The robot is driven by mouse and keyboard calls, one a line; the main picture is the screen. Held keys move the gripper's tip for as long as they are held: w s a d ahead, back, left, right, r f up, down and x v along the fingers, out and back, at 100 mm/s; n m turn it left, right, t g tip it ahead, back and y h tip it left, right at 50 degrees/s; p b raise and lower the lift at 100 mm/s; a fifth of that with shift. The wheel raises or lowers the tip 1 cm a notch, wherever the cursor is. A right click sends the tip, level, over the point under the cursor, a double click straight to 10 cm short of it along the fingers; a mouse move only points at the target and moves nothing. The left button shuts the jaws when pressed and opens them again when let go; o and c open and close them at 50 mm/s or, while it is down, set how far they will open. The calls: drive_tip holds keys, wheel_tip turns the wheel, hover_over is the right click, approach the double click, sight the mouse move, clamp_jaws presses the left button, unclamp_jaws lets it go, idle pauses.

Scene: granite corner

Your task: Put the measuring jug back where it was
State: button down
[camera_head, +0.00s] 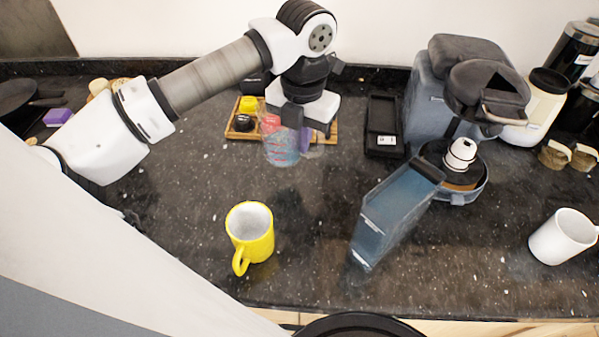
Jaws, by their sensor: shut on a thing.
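The measuring jug (281,150) is clear with red and blue markings. It is under my gripper (301,122) near the back middle of the counter, in front of a wooden tray (331,133). My gripper points down and is shut on the jug; its fingers and the jug's upper part are partly hidden by the gripper body. I cannot tell whether the jug's base touches the counter.
A yellow mug (250,232) stands at front left of centre. A blue-grey mixer-like appliance (430,95) stands at right, with a clear bluish container (392,210) before it. A white mug (563,237) is at far right. A black box (384,125) stands right of the tray. The left-centre counter is clear.

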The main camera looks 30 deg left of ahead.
wheel_tip(320, 180, down, 8)
drive_tip(key=b, duration=0.2)
drive_tip(key=shift+r+b, duration=0.25)
drive_tip(key=shift+b, duration=0.1)
drive_tip(key=shift+f+b, duration=0.2)
drive_tip(key=shift+b, duration=0.1)
drive_tip(key=c, duration=1.6)
unclamp_jaws()
drive_tip(key=shift+o, duration=0.2)
drive_tip(key=shift+r, duration=0.1)
drive_tip(key=r, duration=0.4)
drive_tip(key=r+b, duration=0.1)
drive_tip(key=r, duration=0.7)
drive_tip(key=shift+d+r, duration=0.15)
drive_tip(key=shift+d, duration=0.1)
